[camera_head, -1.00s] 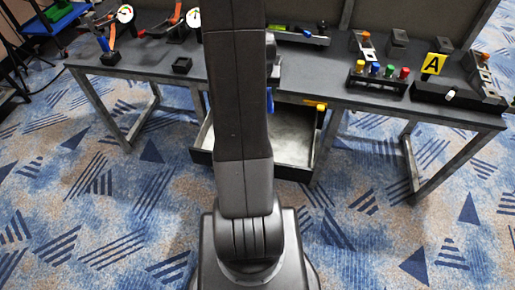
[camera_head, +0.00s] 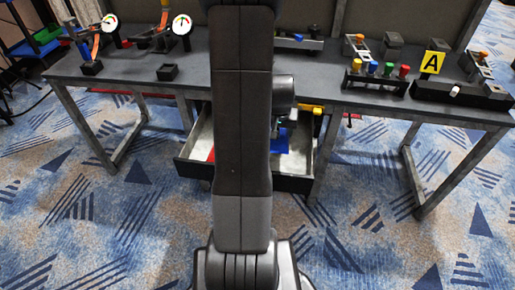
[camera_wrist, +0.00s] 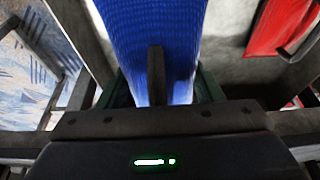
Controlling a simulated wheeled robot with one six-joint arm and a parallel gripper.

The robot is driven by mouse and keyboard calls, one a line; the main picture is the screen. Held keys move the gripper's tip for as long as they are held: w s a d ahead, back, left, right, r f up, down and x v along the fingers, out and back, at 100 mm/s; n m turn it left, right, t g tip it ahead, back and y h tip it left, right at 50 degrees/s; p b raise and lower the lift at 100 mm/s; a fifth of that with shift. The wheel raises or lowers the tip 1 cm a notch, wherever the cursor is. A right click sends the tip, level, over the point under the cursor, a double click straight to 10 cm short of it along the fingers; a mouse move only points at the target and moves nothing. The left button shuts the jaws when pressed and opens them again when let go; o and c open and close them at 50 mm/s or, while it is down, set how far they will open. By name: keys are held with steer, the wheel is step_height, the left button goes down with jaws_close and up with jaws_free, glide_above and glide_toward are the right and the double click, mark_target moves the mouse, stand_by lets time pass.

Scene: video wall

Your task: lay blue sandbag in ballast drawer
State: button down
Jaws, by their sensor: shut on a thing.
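The blue sandbag (camera_wrist: 150,30) hangs in my gripper (camera_wrist: 157,88), its woven blue side filling the middle of the wrist view between green pads. In the head view the blue sandbag (camera_head: 281,138) shows just right of my arm, over the open ballast drawer (camera_head: 292,183). The drawer is pulled out under the table, with a pale metal inside and dark walls. My arm hides its middle. Whether the bag touches the drawer floor I cannot tell.
A red thing (camera_wrist: 278,28) lies in the drawer on the right of the wrist view. The dark table (camera_head: 330,80) stands above the drawer, with a yellow-orange piece (camera_head: 311,109) by its edge. Gauges, colored knobs and a yellow "A" sign (camera_head: 432,62) stand on it. Patterned carpet lies clear in front.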

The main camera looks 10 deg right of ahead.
mark_target(281, 145)
steer(key=shift+f+b, duration=1.15)
steer(key=shift+f, duration=3.5)
steer(key=shift+f, duration=0.25)
steer(key=shift+c, duration=2)
jaws_free()
steer(key=shift+r, duration=0.5)
steer(key=p+v, duration=0.2)
steer(key=v, duration=0.9)
steer(key=shift+s+r+p, duration=0.2)
steer(key=shift+s+p, duration=0.05)
steer(key=shift+p, duration=0.15)
